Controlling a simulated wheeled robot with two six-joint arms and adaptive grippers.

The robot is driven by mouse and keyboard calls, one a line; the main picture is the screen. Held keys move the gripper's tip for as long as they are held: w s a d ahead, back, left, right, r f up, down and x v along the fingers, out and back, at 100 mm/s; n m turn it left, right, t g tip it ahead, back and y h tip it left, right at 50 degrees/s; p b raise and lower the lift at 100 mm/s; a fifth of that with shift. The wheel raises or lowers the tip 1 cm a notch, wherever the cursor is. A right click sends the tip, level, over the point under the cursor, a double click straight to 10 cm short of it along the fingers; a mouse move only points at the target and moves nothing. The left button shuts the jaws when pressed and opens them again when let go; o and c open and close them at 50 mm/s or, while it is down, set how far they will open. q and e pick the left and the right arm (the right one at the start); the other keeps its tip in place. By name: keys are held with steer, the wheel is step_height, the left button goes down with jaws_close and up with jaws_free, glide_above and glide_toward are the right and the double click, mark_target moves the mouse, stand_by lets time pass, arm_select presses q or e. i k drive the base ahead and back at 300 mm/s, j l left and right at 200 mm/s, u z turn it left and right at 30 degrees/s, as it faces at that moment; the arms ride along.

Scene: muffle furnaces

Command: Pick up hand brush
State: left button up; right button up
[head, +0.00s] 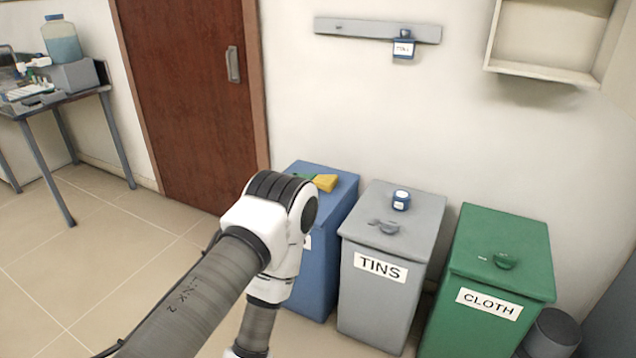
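A small yellow and green item (324,182) lies on the lid of the blue bin (341,202). It may be the hand brush, but it is small and partly hidden, so I cannot be sure. My arm comes in from the lower left, bends in front of the blue bin and hides part of it. The arm's lower link runs down out of the picture, so its gripper is not seen. My other gripper is also out of view.
A grey TINS bin (385,310) with a small blue-and-white container (401,200) on its lid and a green CLOTH bin (512,238) stand to the right. A dark cylinder (553,332) is beside them. A lab table (70,97) is at left; floor before the door (185,90) is clear.

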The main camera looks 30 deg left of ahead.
mark_target(325, 182)
steer(key=i+j, duration=0.2)
steer(key=j, duration=0.35)
steer(key=i+j, duration=0.25)
steer(key=j, duration=0.3)
steer(key=i+j, duration=0.2)
steer(key=j, duration=0.3)
steer(key=i+j+z, duration=0.1)
steer(key=j, duration=0.45)
steer(key=i+j, duration=0.3)
steer(key=j, duration=0.25)
steer(key=i+j, duration=0.2)
steer(key=j, duration=0.35)
steer(key=i+j, duration=0.2)
steer(key=j, duration=0.35)
steer(key=i+j+z, duration=0.1)
steer(key=j, duration=0.5)
steer(key=i+j+z, duration=0.1)
steer(key=j+z, duration=0.15)
steer(key=z, duration=0.2)
steer(key=j+z, duration=0.25)
steer(key=z, duration=0.2)
steer(key=j+z, duration=0.3)
steer(key=z, duration=0.15)
steer(key=j+z, duration=0.25)
steer(key=z, duration=0.2)
